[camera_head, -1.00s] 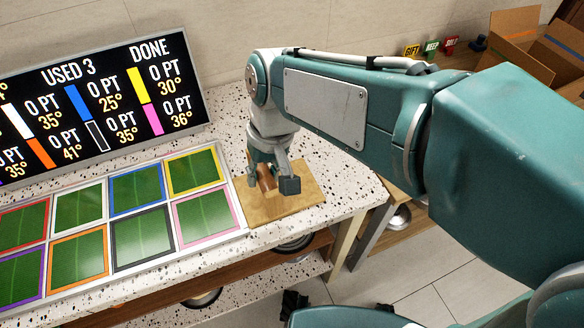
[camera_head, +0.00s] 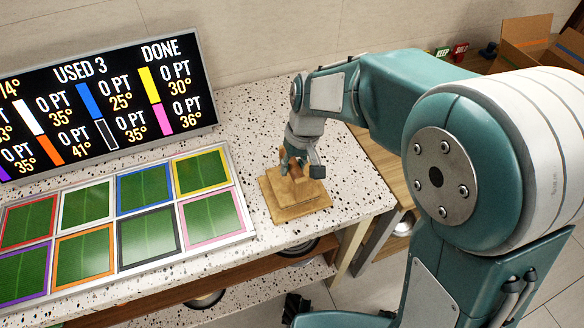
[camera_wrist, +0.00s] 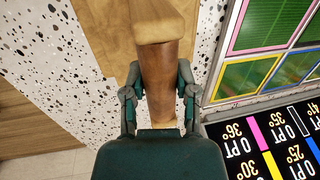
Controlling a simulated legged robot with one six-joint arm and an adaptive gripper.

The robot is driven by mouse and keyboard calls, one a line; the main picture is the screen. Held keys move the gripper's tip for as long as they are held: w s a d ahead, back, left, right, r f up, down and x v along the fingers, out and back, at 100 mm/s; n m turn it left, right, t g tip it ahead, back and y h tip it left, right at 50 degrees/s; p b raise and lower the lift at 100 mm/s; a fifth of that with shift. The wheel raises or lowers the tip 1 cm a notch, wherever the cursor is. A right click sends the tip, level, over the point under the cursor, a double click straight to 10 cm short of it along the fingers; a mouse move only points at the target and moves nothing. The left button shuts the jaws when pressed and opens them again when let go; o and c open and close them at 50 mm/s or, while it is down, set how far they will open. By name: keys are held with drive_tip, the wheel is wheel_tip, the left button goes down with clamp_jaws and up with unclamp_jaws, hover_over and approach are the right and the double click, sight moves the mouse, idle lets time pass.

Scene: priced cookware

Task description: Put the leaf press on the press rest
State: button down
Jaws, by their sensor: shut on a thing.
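The leaf press (camera_head: 303,192) is a flat pale wooden plate with a brown handle. My gripper (camera_head: 299,172) is shut on that handle, above the plate. In the wrist view, the brown round handle (camera_wrist: 160,72) lies between the two fingers of my gripper (camera_wrist: 160,95). The press rest (camera_head: 268,203) seems to be the flat wooden board showing under the plate's left edge, on the speckled counter. The plate lies over most of it, slightly offset. I cannot tell whether plate and board touch.
Framed green panels (camera_head: 147,238) lie in a tray left of the board. A black score screen (camera_head: 100,100) stands behind them. The counter's front right edge (camera_head: 352,222) is close to the board. Open cardboard boxes (camera_head: 525,45) stand at the far right.

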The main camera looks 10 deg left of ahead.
drive_tip(key=shift+d+f, duration=0.15)
drive_tip(key=shift+f, duration=0.35)
drive_tip(key=shift+d, duration=0.15)
drive_tip(key=shift+f, duration=0.1)
drive_tip(key=shift+c, duration=2)
unclamp_jaws()
drive_tip(key=shift+a, duration=0.25)
drive_tip(key=shift+d, duration=0.1)
wheel_tip(320, 180, up, 12)
drive_tip(key=w+d, duration=0.1)
drive_tip(key=d, duration=0.1)
drive_tip(key=s+d+r+m+t+h, duration=0.1)
drive_tip(key=s+d+m+t, duration=0.2)
drive_tip(key=s+d, duration=0.4)
drive_tip(key=s+d+r+m+t, duration=0.2)
drive_tip(key=s+d, duration=0.6)
drive_tip(key=d, duration=0.7)
drive_tip(key=shift+m+t+h, duration=0.4)
drive_tip(key=shift+m+t, duration=0.3)
drive_tip(key=shift+t, duration=0.2)
